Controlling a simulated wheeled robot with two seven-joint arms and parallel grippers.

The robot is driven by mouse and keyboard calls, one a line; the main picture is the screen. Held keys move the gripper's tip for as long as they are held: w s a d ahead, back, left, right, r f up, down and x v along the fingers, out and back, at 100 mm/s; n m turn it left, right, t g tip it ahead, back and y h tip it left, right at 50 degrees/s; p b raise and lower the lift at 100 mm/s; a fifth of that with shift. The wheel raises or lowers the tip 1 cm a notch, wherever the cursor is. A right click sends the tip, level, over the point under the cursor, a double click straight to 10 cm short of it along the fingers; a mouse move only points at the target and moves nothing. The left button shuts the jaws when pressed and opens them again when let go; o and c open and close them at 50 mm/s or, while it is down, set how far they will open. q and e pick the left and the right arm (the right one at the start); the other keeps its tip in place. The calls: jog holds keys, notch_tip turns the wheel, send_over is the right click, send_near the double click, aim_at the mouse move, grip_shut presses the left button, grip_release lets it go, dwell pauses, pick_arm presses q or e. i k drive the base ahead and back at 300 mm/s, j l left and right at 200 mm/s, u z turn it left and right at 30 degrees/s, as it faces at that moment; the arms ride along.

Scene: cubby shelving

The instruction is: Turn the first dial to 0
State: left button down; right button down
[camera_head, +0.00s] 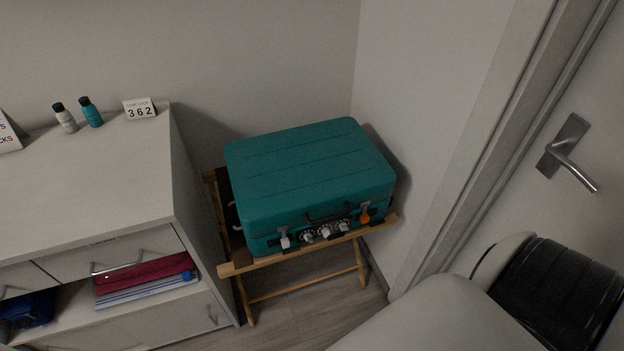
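A teal suitcase (310,182) lies closed on a wooden folding stand (308,254) in the corner of the room. A row of small dials (325,232) sits on its front face, below a dark handle (328,214). The leftmost dial (307,238) is pale; its reading is too small to tell. A white latch (285,241) is left of the dials and an orange tag or latch (365,216) is right of them. A large white and black part of my own arm fills the lower right. Neither gripper's fingers show.
A white cabinet (95,185) stands at the left, with a sign reading 362 (140,109) and two small bottles, one white (65,118) and one teal (90,112), on top. Red and blue folders (145,280) lie in its cubby. A door with a lever handle (572,160) is at the right.

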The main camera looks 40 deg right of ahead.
aim_at(307, 237)
jog(key=k+z, duration=0.1)
jog(key=z, duration=0.95)
